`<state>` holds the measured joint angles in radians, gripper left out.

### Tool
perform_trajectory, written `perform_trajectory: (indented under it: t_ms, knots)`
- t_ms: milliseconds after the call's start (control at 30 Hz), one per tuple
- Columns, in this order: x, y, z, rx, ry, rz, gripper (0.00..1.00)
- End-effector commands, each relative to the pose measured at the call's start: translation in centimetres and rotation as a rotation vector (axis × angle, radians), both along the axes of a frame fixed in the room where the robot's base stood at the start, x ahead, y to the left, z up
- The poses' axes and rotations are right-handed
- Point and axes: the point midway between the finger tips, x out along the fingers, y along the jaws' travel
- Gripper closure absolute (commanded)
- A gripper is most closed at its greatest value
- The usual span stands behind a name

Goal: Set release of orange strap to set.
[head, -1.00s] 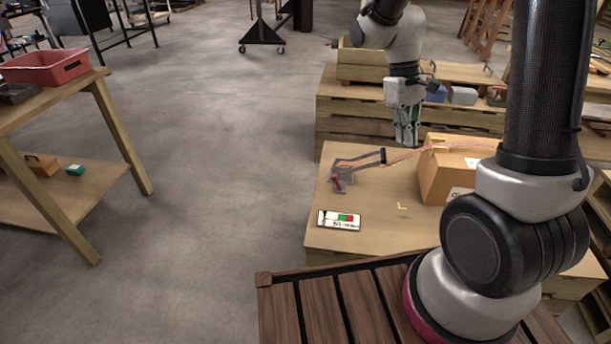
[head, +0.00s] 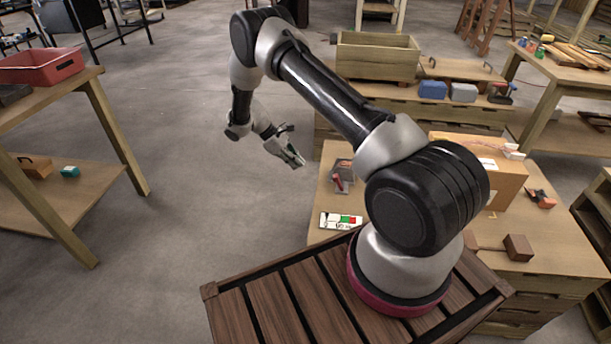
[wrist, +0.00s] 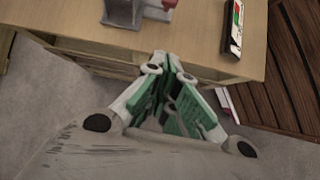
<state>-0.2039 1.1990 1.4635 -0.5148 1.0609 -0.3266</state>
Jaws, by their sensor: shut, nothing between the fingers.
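The grey strap tensioner (head: 343,168) sits on the low wooden table left of the cardboard box (head: 508,186). Its red release lever (head: 338,183) is at its near side; the lever's exact position is too small to tell. The orange strap shows only faintly on the box top; my arm hides most of it. My gripper (head: 299,161) is shut and empty, in the air left of the tensioner and apart from it. In the wrist view the grey tensioner (wrist: 124,12) and a red part (wrist: 160,5) show at the top edge, beyond my fingertips (wrist: 166,62).
A wooden crate (head: 378,55) stands behind. A brown block (head: 518,247) lies at right. Open floor is at left.

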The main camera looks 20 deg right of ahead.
Motion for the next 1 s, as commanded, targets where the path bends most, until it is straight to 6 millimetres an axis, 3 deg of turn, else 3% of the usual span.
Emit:
perform_trajectory:
  t_ms: [567,1000]
  knots:
    - [-0.3,-0.6,-0.5,0.007,0.032,0.046,1.0]
    - [-3.5,-5.1,-7.2,0.007,0.035,0.045,1.0]
